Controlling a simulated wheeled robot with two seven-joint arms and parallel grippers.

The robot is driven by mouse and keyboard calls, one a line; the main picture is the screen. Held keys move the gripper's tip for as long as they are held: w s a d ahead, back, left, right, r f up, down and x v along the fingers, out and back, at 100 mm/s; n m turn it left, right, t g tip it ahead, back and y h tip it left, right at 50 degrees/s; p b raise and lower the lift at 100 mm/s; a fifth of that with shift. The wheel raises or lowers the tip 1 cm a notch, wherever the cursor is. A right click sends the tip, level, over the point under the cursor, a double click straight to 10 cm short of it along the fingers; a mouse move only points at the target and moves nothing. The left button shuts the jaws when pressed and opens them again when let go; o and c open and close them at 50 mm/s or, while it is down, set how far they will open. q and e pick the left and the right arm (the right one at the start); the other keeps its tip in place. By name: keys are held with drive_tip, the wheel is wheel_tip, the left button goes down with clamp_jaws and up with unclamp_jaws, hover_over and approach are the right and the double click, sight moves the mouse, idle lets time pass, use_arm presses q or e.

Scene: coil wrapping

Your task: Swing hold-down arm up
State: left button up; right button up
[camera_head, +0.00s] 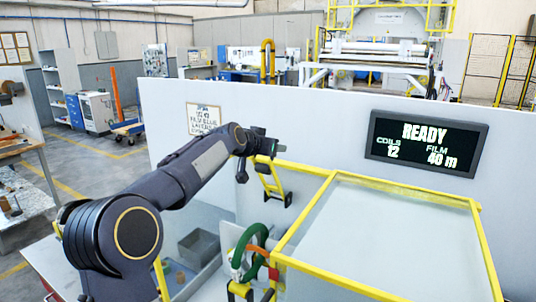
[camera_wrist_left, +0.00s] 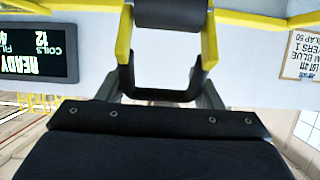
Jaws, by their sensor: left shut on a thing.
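The yellow hold-down arm (camera_head: 271,183) stands raised against the pale panel in the head view, a narrow fork shape. In the left wrist view its yellow side bars (camera_wrist_left: 209,42) run between a black roller (camera_wrist_left: 172,14) and a black crosspiece (camera_wrist_left: 160,90) close to my gripper. My left gripper (camera_head: 270,147) is at the fork's upper end and is shut on it. The exact grip is partly hidden by the gripper's own body. My right gripper is not in view.
A green coil (camera_head: 243,243) stands below, left of a yellow-framed clear guard (camera_head: 331,174). A display (camera_head: 427,143) on the panel reads READY, coils 12, film 40 m. A grey bin (camera_head: 199,246) is at lower left. Space above the panel looks clear.

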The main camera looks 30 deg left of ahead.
use_arm(q)
drive_tip(key=w+g+p, duration=0.1)
drive_tip(key=w+p, duration=0.4)
drive_tip(key=w, duration=0.1)
drive_tip(key=shift+f+g+p, duration=0.35)
drive_tip(key=shift+g, duration=0.05)
drive_tip(key=o, duration=1.1)
drive_tip(key=shift+o, duration=0.2)
drive_tip(key=shift+w, duration=0.3)
drive_tip(key=b+v, duration=0.3)
drive_tip(key=v, duration=0.5)
